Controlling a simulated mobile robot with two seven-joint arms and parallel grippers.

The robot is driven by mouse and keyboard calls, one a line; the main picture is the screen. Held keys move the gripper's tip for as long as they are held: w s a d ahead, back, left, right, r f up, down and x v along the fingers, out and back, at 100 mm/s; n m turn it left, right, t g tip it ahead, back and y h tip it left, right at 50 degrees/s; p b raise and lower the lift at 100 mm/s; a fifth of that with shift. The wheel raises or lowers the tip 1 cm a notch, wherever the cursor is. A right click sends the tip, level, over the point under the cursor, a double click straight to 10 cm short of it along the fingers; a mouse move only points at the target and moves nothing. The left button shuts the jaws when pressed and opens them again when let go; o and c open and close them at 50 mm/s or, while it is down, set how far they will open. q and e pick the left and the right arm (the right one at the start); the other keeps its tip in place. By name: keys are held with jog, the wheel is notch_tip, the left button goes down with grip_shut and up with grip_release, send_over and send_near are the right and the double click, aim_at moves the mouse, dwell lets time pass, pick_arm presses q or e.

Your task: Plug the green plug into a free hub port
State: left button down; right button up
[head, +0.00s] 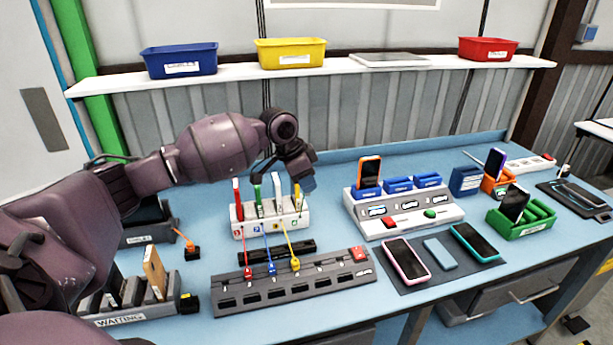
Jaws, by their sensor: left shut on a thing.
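The green plug (258,200) stands upright at the white block (270,226), among red, white and yellow upright pieces. My left gripper (267,184) reaches over this block from behind and is shut on the green plug; its fingers partly hide the plug's top. The hub, a long dark grey strip (232,300), lies in front of the block. Red (248,272), blue (272,268) and yellow (295,264) plugs stand at it, with cables running back to the block. Ports to the right of the yellow plug look empty. My right gripper is not in view.
A grey charging station (400,223) stands to the right, with phones on a dark mat (410,281) before it. A green rack (525,228) is farther right. A grey "WAITING" rack (127,318) stands front left. A shelf (225,75) with bins runs behind.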

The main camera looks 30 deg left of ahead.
pick_arm(q)
notch_tip(320, 180, down, 10)
jog(key=shift+r+b, duration=0.2)
jog(key=shift+b, duration=0.2)
dwell(1.3)
jog(key=s+d, duration=0.6)
jog(key=d, duration=0.1)
jog(key=shift+d+p, duration=0.15)
jog(key=shift+p, duration=0.25)
dwell(1.2)
jog(key=shift+s, duration=0.1)
dwell(0.4)
jog(key=shift+f, duration=0.15)
jog(key=shift+f+b, duration=0.45)
jog(key=shift+f, duration=1.9)
